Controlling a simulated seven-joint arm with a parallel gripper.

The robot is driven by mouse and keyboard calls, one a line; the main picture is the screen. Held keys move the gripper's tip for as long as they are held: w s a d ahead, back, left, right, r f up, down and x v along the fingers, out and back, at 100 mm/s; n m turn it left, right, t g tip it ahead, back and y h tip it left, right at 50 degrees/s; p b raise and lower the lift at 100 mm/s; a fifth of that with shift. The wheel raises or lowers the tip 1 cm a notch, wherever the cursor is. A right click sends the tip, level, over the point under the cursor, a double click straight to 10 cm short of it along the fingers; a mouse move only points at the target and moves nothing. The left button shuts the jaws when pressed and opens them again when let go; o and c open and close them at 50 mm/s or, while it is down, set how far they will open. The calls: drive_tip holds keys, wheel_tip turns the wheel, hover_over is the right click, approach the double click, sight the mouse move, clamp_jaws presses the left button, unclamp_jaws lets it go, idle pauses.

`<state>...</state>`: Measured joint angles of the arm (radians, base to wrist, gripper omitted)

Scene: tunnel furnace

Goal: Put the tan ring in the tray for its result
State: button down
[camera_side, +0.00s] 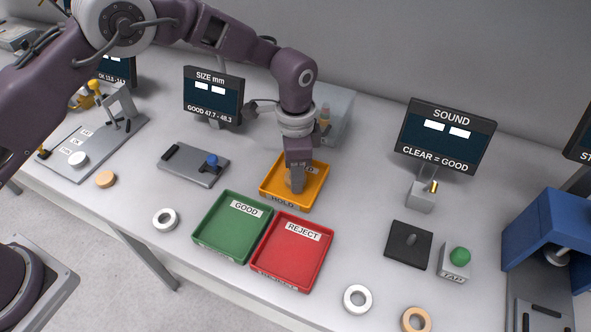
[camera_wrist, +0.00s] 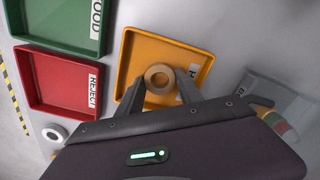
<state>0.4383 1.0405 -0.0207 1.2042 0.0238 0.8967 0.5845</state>
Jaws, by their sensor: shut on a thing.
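The tan ring (camera_wrist: 159,79) is between the fingertips of my gripper (camera_wrist: 160,88) in the wrist view, over the orange HOLD tray (camera_wrist: 128,72). My gripper is shut on it. In the side view my gripper (camera_side: 296,186) points down into the orange tray (camera_side: 267,191), and the fingers largely hide the ring. I cannot tell whether the ring touches the tray floor. The green GOOD tray (camera_side: 227,233) and the red REJECT tray (camera_side: 293,256) stand in front of the orange tray, side by side. The SIZE screen (camera_side: 213,94) and the SOUND screen (camera_side: 447,134) show small white boxes with unreadable contents.
White rings (camera_side: 165,219) and (camera_side: 357,298) and tan rings (camera_side: 106,179) and (camera_side: 416,319) lie on the bench. A grey gauge plate (camera_side: 194,164) is left of the trays. A black pad (camera_side: 409,245) and a green TAP button (camera_side: 459,255) are to the right.

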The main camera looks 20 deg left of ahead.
drive_tip(key=shift+f, duration=0.1)
drive_tip(key=c, duration=0.8)
unclamp_jaws()
wheel_tip(320, 180, up, 12)
